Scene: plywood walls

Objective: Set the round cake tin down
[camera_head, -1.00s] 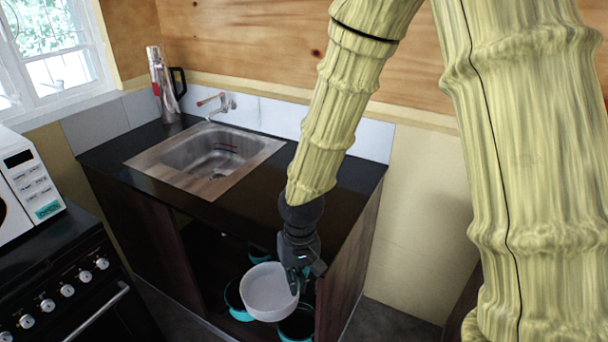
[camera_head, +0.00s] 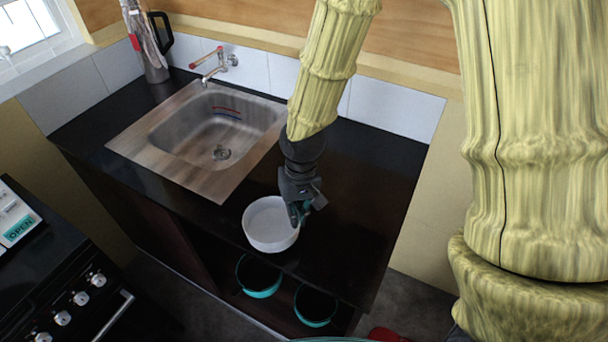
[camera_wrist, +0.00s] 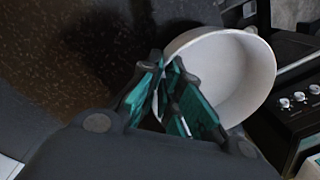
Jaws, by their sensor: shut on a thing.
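The round cake tin (camera_head: 268,228) is white and empty, with its open side up. In the head view it appears at the front edge of the black countertop (camera_head: 362,190), to the right of the sink. My gripper (camera_head: 297,212) is shut on the tin's right-hand rim. In the wrist view the teal finger pads of my gripper (camera_wrist: 172,98) pinch the wall of the tin (camera_wrist: 235,75). The tin's underside is hidden, so I cannot tell whether it touches the counter.
A steel sink (camera_head: 135,143) with a tap (camera_head: 214,66) is set in the counter. A flask (camera_head: 150,48) stands at the back left. Teal pots (camera_head: 260,293) sit in the open cupboard below. A black stove (camera_head: 75,290) is at left. The counter right of the gripper is clear.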

